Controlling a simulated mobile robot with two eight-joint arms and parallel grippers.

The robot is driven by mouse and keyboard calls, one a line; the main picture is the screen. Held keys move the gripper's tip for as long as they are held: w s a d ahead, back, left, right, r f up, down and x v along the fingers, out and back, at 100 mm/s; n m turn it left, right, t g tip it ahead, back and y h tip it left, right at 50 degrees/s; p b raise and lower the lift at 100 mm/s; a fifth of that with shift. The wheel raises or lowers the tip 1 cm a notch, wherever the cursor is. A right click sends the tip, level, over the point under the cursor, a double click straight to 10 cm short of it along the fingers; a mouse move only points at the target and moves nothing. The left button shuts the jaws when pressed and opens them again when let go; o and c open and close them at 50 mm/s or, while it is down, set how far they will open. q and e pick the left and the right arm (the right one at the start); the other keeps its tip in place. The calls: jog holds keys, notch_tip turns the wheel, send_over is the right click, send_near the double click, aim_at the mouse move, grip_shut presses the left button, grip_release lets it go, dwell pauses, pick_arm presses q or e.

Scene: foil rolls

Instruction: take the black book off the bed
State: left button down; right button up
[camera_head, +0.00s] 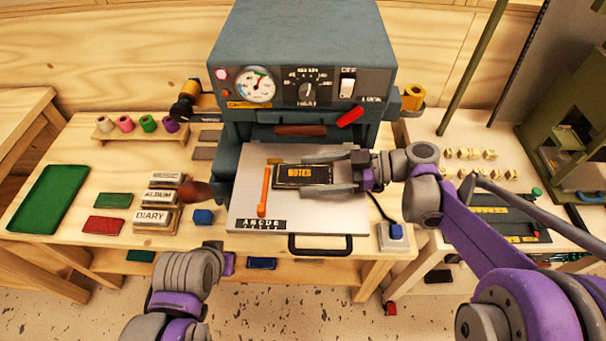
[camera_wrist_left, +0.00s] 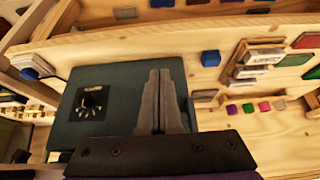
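The black book (camera_head: 303,174), with gold NOTES lettering, lies flat over the light grey bed (camera_head: 345,222) of the press. My right gripper (camera_head: 335,173) reaches in from the right, with one finger along the book's far edge and one along its near edge. I cannot tell whether both fingers press on it or whether the book is clear of the bed. In the left wrist view, my left gripper (camera_wrist_left: 163,100) has its fingers side by side, shut and empty. In the head view its fingers are hidden behind the wrist.
The dark teal press (camera_head: 306,40) stands behind the bed, and a black handle (camera_head: 320,250) juts from the bed's front. An orange bar (camera_head: 265,190) lies left of the book. A blue-topped block (camera_head: 394,234) sits front right.

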jog(key=c, duration=1.2)
